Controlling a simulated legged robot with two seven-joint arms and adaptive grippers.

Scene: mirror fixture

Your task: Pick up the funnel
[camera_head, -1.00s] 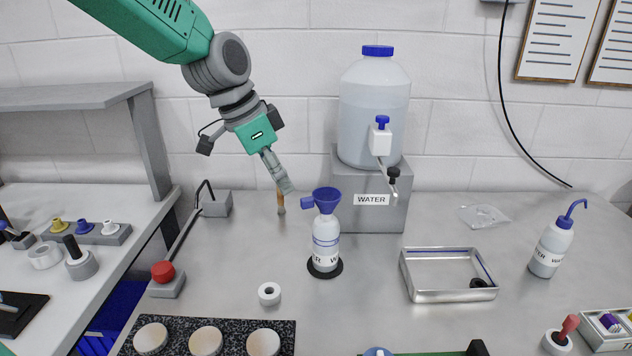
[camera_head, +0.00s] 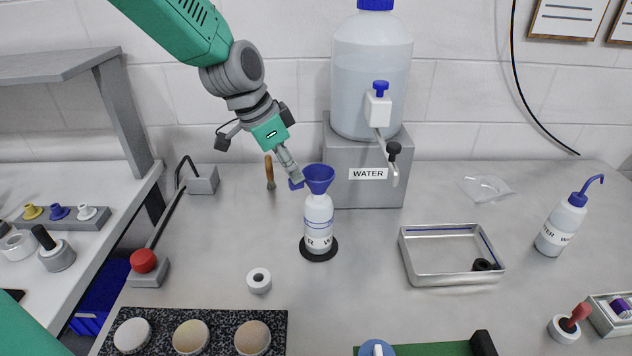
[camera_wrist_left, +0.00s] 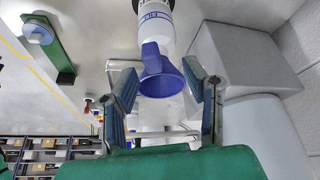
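The blue funnel (camera_head: 318,177) sits in the mouth of a white WATER bottle (camera_head: 318,222), which stands upright on a round black base. A blue tab sticks out from the funnel's left side. My left gripper (camera_head: 294,178) is open, its fingertips at the funnel's left side by the tab. In the left wrist view the funnel (camera_wrist_left: 161,84) shows between the two spread fingers (camera_wrist_left: 165,95), with a gap on each side; contact is not visible. My right gripper is not in view.
A large water tank (camera_head: 370,75) on a grey block (camera_head: 365,190) stands close behind the funnel. A wooden-handled tool (camera_head: 269,172) is left of it. A metal tray (camera_head: 410,262) and wash bottle (camera_head: 560,228) are to the right. Table between bottle and tray is clear.

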